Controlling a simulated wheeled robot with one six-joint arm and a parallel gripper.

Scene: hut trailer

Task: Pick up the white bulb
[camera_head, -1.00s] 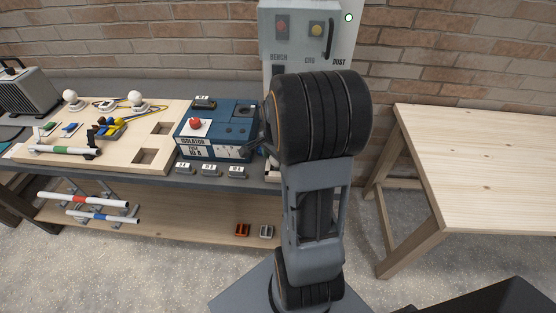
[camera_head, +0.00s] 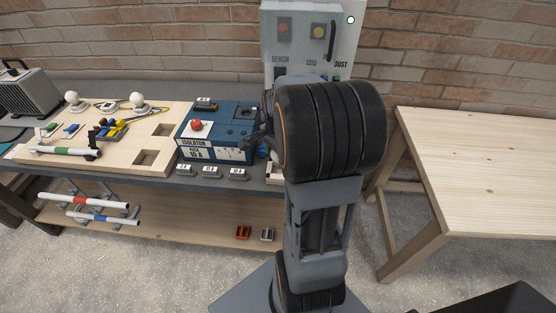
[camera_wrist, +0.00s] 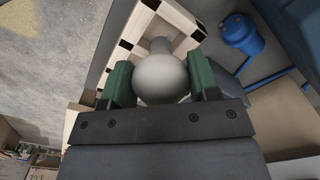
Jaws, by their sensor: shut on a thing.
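In the wrist view, a round white bulb (camera_wrist: 160,76) with a grey base sits between the two green-padded fingers of my gripper (camera_wrist: 159,84). The gripper is shut on it. Below the bulb is a pale wooden holder (camera_wrist: 183,20) with square openings; I cannot tell whether the bulb's base is clear of it. In the head view, my arm hides the held bulb and most of the gripper. Two other white bulbs, a left one (camera_head: 72,98) and a right one (camera_head: 138,100), stand on the wooden board (camera_head: 118,148) on the bench.
A blue isolator box (camera_head: 220,128) with a red button stands left of my arm. A grey panel (camera_head: 296,45) is on the brick wall behind. A blue round-topped part (camera_wrist: 240,32) lies right of the bulb in the wrist view. A bare wooden table (camera_head: 490,170) is at the right.

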